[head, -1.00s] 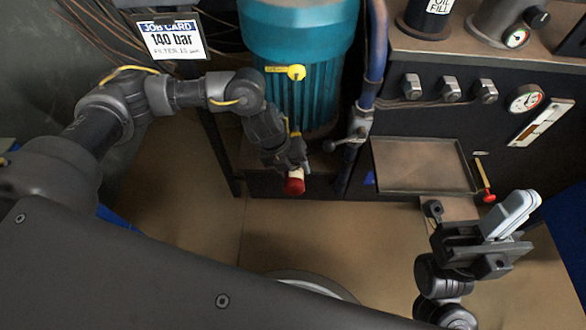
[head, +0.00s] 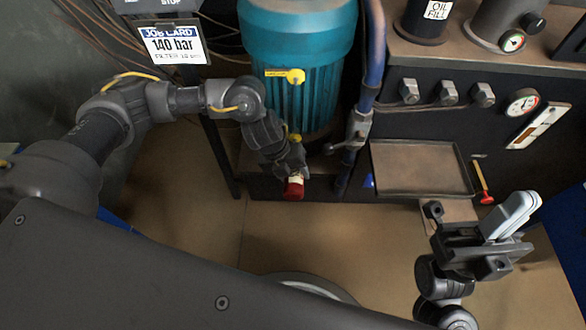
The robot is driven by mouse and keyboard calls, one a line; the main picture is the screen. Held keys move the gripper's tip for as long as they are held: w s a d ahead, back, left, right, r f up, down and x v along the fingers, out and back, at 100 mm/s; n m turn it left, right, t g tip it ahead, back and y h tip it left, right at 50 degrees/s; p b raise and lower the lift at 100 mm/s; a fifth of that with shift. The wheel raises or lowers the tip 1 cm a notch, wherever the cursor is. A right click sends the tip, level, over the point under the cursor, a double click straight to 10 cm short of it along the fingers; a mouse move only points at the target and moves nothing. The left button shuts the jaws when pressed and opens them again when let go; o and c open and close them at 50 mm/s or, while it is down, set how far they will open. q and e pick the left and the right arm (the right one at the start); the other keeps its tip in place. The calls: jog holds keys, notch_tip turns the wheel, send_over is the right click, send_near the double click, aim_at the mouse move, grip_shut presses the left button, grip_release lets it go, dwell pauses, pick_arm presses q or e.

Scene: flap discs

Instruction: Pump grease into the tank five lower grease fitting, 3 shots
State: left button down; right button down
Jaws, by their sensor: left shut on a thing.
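My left gripper (head: 291,168) is low in front of the teal ribbed motor (head: 300,45). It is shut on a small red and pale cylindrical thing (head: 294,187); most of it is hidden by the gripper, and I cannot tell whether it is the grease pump. A yellow round cap with a yellow tag (head: 296,76) sits on the motor's front. A second yellow spot (head: 294,138) shows lower, just above my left gripper; I cannot tell if it is a fitting. My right gripper (head: 523,207), with pale fingers side by side, appears shut and empty at lower right.
An empty metal tray (head: 422,168) lies right of the motor, with a red-ended tool (head: 482,184) beside it. A blue pipe with a lever valve (head: 356,130) stands between motor and tray. A job card (head: 173,43) reads 140 bar. The floor (head: 290,235) in front is open.

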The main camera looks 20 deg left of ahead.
pick_arm(q)
jog(key=shift+w+a+b, duration=0.15)
jog(key=shift+w+b, duration=0.15)
jog(key=shift+w, duration=0.45)
dwell(0.3)
jog(key=shift+s+r+p, duration=0.1)
jog(key=shift+s+p, duration=0.45)
jog(key=shift+s, duration=0.05)
jog(key=shift+s+d+p, duration=0.25)
jog(key=shift+s+p, duration=0.3)
jog(key=shift+s, duration=0.2)
jog(key=shift+s+d+p, duration=0.25)
jog(key=shift+s+p, duration=0.25)
jog(key=shift+s, duration=0.25)
jog(key=s+d+p, duration=0.1)
jog(key=s+p, duration=0.2)
jog(key=s, duration=0.3)
jog(key=shift+s+d, duration=0.15)
jog(key=shift+d, duration=0.15)
